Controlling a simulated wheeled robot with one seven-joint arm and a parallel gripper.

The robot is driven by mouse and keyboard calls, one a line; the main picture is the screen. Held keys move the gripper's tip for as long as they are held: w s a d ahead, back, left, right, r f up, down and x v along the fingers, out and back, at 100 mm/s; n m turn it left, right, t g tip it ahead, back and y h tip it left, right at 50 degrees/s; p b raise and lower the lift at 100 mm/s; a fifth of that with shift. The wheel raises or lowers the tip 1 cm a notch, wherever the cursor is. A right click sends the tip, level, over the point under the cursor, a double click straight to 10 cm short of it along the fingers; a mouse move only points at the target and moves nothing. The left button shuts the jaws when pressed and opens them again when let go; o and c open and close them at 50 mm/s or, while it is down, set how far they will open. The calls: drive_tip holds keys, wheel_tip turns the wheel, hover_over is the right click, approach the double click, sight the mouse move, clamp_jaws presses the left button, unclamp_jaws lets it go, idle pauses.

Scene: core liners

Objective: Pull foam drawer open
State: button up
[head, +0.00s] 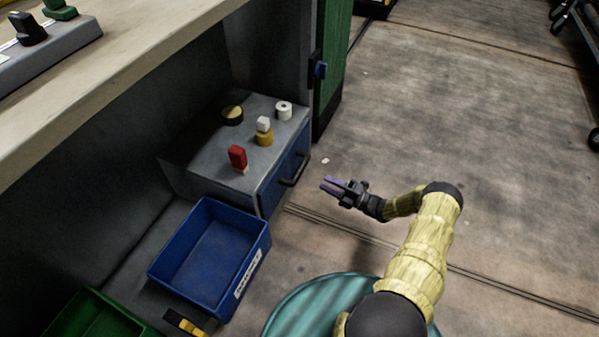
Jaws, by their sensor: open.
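The foam drawer is most likely the blue-fronted drawer (284,172) in the grey cabinet under the bench; I cannot read a label on it. It looks closed, and a dark bar handle (295,170) stands out from its front. My gripper (328,185) is open and empty, in the air just right of the handle and apart from it. Its fingers point left towards the drawer front. The inside of the drawer is hidden.
An open blue bin (215,250) sits in front.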

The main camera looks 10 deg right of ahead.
sight(299, 171)
drive_tip(key=b+x, duration=0.3)
drive_tip(key=x, duration=0.7)
drive_tip(key=shift+a+f, duration=0.1)
drive_tip(key=shift+a, duration=0.05)
drive_tip(key=shift+w+a+r+b, duration=0.25)
drive_tip(key=shift+w+a+b, duration=0.05)
drive_tip(key=shift+w+a, duration=0.2)
drive_tip(key=shift+d, duration=0.15)
clamp_jaws()
